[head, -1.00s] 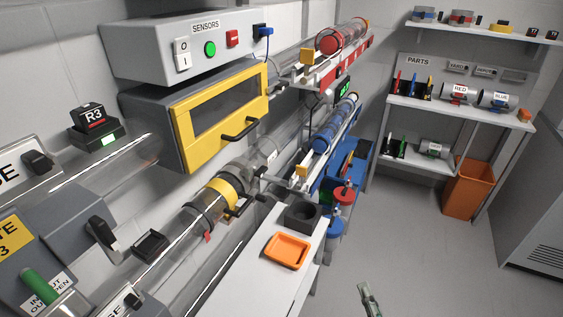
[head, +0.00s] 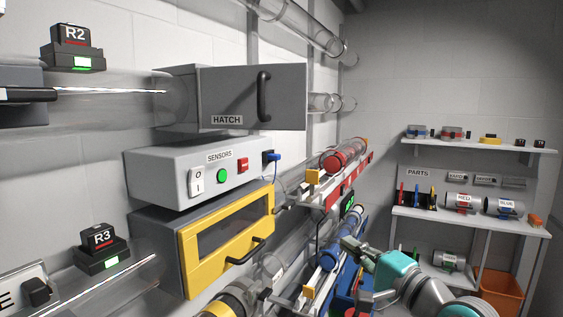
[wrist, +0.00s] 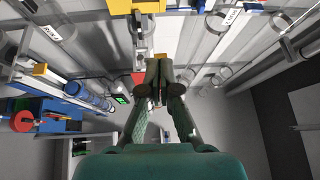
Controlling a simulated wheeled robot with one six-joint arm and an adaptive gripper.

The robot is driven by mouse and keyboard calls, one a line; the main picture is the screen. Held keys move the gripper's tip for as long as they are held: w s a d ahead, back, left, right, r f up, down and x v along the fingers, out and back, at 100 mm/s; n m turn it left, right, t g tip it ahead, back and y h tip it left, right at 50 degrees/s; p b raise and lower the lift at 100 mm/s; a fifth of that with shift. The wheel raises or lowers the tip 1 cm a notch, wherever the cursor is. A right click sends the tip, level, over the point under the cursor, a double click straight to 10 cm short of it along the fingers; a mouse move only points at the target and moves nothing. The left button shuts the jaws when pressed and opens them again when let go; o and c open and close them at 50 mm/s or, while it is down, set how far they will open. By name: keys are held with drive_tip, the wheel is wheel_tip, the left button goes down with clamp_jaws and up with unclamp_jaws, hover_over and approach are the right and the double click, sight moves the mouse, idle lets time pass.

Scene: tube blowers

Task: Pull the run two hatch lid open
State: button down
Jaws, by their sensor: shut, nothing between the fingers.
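The run two hatch (head: 175,100) is a grey box at the upper left in the head view, on the clear tube beside the R2 unit. Its flat grey lid (head: 225,92) carries the label HATCH and a black upright handle (head: 264,97). The lid looks closed against the box. My gripper (head: 348,243) is low and right of the hatch, well apart from the handle. In the wrist view my gripper (wrist: 157,62) is shut and empty, its fingers together. I cannot make out the hatch handle in the wrist view.
The R2 unit (head: 78,50) shows a green light. Tube racks with a red cylinder (head: 345,155) stand between hatch and gripper. Shelves (head: 470,220) fill the right back.

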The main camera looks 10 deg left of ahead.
drive_tip(key=s+a+r+n+g+y, duration=0.1)
drive_tip(key=a+r+g+y, duration=0.1)
drive_tip(key=r, duration=0.7)
drive_tip(key=s+a+r+n+g+y, duration=0.1)
drive_tip(key=s+r, duration=0.1)
drive_tip(key=r, duration=0.7)
drive_tip(key=n+g, duration=0.2)
drive_tip(key=g, duration=0.1)
approach(280, 86)
drive_tip(key=s, duration=0.2)
drive_tip(key=shift+y, duration=0.3)
drive_tip(key=x, duration=0.8)
drive_tip(key=shift+a+f, duration=0.4)
drive_tip(key=shift+a, duration=0.1)
drive_tip(key=shift+a, duration=0.15)
